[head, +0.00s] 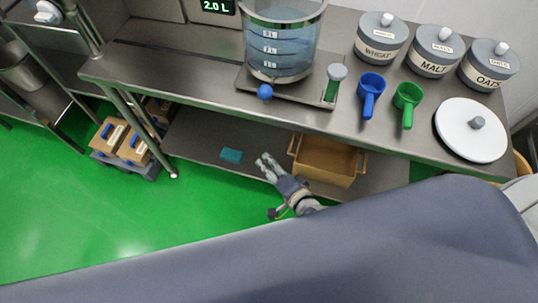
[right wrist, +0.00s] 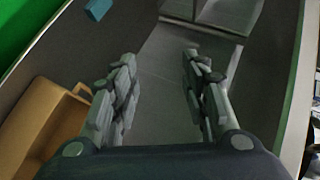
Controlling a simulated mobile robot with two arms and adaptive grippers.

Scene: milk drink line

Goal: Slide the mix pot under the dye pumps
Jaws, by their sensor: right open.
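I cannot make out a thing that is surely the mix pot, and no dye pumps are clearly seen. A steel vessel (head: 22,72) is partly cut off at the left edge in the head view. A clear graduated tank (head: 282,45) with bluish liquid stands on the steel table. My right gripper (head: 266,166) is low in front of the table, by the lower shelf. In the right wrist view the right gripper (right wrist: 158,65) is open, with nothing between its fingers. My left gripper is not in view.
The lower shelf (head: 205,133) holds a tan bin (head: 325,160) and a teal item (head: 231,155). Blue (head: 370,90) and green (head: 407,100) scoops, labelled canisters and a white lid (head: 470,130) are on the table (head: 180,62). Boxes (head: 120,140) stand left; green floor is free.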

